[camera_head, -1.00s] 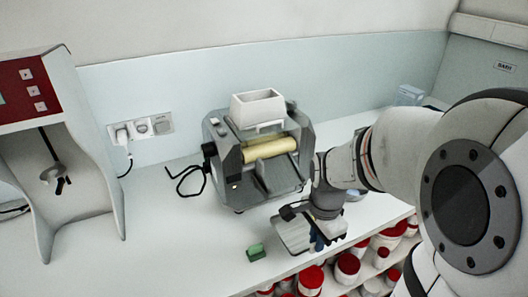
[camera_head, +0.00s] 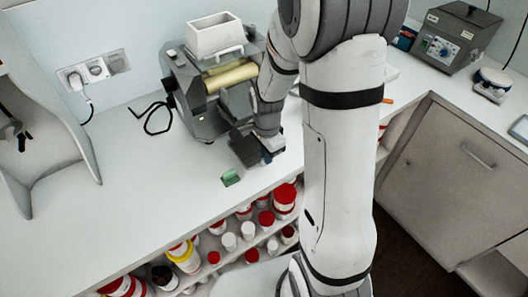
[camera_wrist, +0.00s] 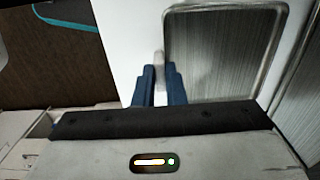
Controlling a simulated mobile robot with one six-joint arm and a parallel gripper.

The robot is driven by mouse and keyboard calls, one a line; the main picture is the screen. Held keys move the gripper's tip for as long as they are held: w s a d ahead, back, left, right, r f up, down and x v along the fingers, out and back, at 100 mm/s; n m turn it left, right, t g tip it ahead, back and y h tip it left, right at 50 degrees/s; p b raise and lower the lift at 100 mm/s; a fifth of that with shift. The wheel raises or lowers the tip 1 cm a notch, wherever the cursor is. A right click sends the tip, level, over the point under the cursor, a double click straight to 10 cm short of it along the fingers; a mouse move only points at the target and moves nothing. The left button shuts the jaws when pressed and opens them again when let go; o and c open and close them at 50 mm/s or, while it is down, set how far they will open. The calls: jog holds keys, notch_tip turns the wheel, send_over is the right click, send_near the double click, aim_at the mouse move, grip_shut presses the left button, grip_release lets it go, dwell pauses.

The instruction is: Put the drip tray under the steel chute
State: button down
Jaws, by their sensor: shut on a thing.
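The drip tray (camera_head: 241,150) is a shallow rectangular metal tray, dark in the head view, just in front of the mill. In the wrist view the brushed tray (camera_wrist: 222,52) with its raised rim fills the upper right. My gripper (camera_head: 267,156) is at the tray's right side, partly hidden by my wrist. Its blue fingers (camera_wrist: 158,75) are shut on a small pale tab at the tray's edge. The steel chute (camera_head: 236,103) slopes down under the yellow roller (camera_head: 231,76) of the grey mill (camera_head: 186,98). I cannot tell whether the tray touches the counter.
A green block (camera_head: 231,177) lies on the counter (camera_head: 130,205) near its front edge. A black cable (camera_head: 157,117) lies left of the mill. Red-lidded jars (camera_head: 285,195) fill the shelf below.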

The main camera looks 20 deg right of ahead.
jog(key=shift+f, duration=0.15)
jog(key=c, duration=1.5)
grip_release()
notch_tip(320, 180, up, 11)
jog(key=s+r+n+t, duration=0.1)
jog(key=s+r+n, duration=0.2)
jog(key=s+n, duration=0.4)
jog(key=s+r+n+t, duration=0.2)
jog(key=s+r+n, duration=0.2)
jog(key=s+n, duration=0.3)
jog(key=shift+s+a+r+b, duration=0.2)
jog(key=shift+a+r+b, duration=0.05)
jog(key=shift+r+b, duration=0.1)
